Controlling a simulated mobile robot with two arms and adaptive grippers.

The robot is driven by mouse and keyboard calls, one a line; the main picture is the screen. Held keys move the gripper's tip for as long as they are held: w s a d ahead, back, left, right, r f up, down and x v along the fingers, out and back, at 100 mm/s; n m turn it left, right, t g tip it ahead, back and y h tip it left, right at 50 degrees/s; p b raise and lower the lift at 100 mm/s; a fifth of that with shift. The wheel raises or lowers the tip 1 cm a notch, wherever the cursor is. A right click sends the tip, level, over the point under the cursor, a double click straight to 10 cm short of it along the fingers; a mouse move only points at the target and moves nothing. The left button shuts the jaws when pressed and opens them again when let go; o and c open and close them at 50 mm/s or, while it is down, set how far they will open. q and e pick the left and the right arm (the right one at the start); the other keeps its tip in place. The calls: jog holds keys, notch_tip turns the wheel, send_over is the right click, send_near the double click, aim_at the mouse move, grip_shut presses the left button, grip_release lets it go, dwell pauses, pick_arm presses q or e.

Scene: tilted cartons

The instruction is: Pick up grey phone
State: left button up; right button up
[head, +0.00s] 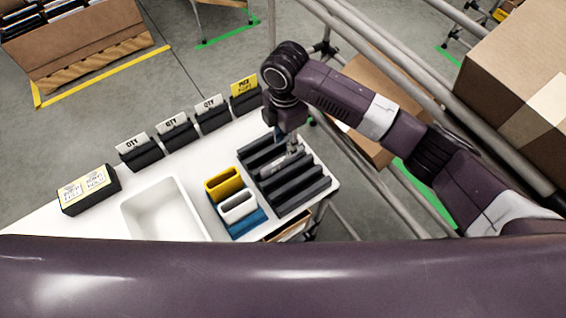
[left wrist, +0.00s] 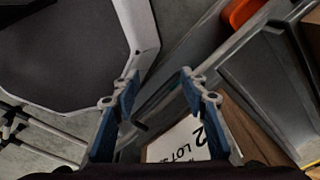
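My right gripper (head: 287,138) hangs over the dark slotted rack (head: 318,186) at the right end of the white table. Its fingers are small and partly hidden by the wrist, so I cannot tell whether they are open or shut. A small grey piece (head: 277,168) shows among the rack's slots just below the gripper. It may be the grey phone, but it is too small to tell. My left gripper (left wrist: 160,82) shows in the left wrist view, with its two blue-padded fingers wide apart and nothing between them. It is out of sight in the head view.
Yellow, white and blue holders (head: 237,207) stand left of the rack. A white bin (head: 166,212), a black labelled box (head: 89,190) and several black card holders (head: 178,131) are on the table. Metal rails (head: 400,75) and large cartons (head: 515,90) stand at the right.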

aim_at(283, 158)
jog(key=f, duration=0.2)
jog(key=f+p, duration=0.1)
jog(key=f, duration=0.4)
jog(key=shift+s+a, duration=0.25)
jog(key=shift+c, duration=0.6)
grip_shut()
